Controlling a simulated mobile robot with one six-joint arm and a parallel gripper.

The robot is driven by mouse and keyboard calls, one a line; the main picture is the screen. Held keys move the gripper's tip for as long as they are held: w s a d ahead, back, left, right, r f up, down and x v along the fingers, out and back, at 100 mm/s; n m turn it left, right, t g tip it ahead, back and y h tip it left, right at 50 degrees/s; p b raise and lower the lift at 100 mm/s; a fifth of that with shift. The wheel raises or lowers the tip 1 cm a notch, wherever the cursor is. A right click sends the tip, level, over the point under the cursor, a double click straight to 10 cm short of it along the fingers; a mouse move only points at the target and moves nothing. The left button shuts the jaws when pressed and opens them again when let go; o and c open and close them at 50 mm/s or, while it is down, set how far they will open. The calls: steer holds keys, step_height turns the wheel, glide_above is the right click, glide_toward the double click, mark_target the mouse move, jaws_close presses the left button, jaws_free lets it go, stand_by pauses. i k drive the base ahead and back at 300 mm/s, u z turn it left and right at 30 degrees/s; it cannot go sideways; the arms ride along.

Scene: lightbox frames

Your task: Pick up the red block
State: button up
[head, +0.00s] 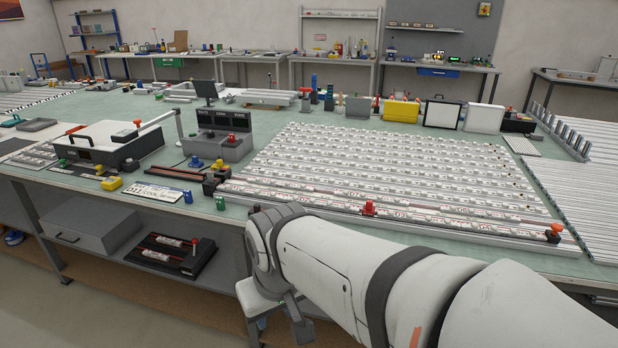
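A small red block-like piece (369,208) sits on the front rail of the large white slatted panel, near the table's front edge. An orange-red piece (554,233) stands at that panel's front right corner. I cannot tell for sure which of the small red pieces is the red block. My gripper (281,322) hangs down in front of the table, below the tabletop's edge and left of the red piece, well apart from it. It is seen partly from behind, and I cannot tell whether its fingers are open. Nothing is seen held in it.
The green tabletop (262,215) is crowded. A white slatted panel (400,160) covers the middle right. A grey console (222,140), a white-lidded box (95,145) and a yellow block (111,183) stand left. The lower shelf holds a black tray (170,262). Floor at lower left is clear.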

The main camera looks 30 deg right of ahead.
mark_target(368, 210)
steer(key=z, duration=0.5)
steer(key=i, duration=0.9)
steer(key=z, duration=0.4)
steer(key=k, duration=0.9)
steer(key=z, duration=0.2)
steer(key=i, duration=0.9)
steer(key=u, duration=0.1)
